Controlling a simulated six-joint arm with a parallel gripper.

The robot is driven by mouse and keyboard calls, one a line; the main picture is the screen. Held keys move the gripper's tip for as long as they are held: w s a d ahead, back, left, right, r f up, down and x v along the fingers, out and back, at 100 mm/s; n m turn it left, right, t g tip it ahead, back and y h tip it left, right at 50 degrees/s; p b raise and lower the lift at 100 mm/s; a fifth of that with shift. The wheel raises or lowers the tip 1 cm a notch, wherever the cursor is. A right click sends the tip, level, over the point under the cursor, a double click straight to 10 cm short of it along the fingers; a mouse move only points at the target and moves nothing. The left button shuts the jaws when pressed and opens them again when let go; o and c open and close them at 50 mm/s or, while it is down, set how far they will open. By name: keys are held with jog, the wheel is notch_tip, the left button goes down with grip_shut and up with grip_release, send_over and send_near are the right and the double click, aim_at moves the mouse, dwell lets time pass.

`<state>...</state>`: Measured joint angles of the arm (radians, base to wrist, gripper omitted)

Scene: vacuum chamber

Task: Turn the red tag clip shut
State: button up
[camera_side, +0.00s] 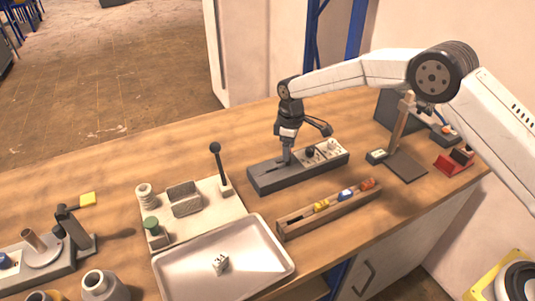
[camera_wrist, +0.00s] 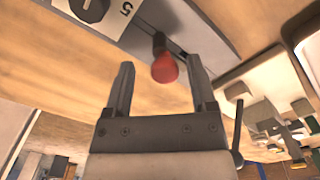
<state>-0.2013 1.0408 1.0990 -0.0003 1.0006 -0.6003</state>
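A red rounded knob (camera_wrist: 164,68) on a short stem shows in the wrist view, at a slot in the grey control box (camera_wrist: 205,42). In the side view my gripper (camera_side: 286,160) points down at the same grey box (camera_side: 262,183) and hides the knob. In the wrist view my gripper (camera_wrist: 161,62) is open, its two fingers apart with the red knob showing between them; I cannot tell whether they touch it. No piece is clearly a red tag clip; a small red item (camera_side: 448,164) lies at the far right in the side view.
Dials (camera_side: 311,153) sit on the box's right half. A wooden rack (camera_side: 300,227) with coloured pieces lies in front. A metal tray (camera_side: 180,275) holds a white cube. A black-knobbed lever (camera_side: 216,150) stands left. A post on a dark base (camera_side: 405,166) stands right.

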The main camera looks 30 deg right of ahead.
jog(key=shift+r, duration=3.9)
jog(key=shift+s, duration=0.1)
jog(key=shift+s+d+r, duration=0.15)
jog(key=shift+s+d, duration=0.15)
jog(key=shift+d, duration=0.05)
jog(key=s+d+m+t, duration=0.1)
jog(key=s+d+m, duration=0.2)
jog(key=s, duration=0.6)
jog(key=s+d+m, duration=0.3)
jog(key=s+d, duration=0.1)
jog(key=s, duration=0.6)
jog(key=s+d+m+t, duration=0.1)
jog(key=s+d+m, duration=0.2)
jog(key=s, duration=0.7)
jog(key=shift+d+f+t, duration=0.3)
jog(key=shift+d, duration=0.25)
jog(key=shift+o, duration=0.2)
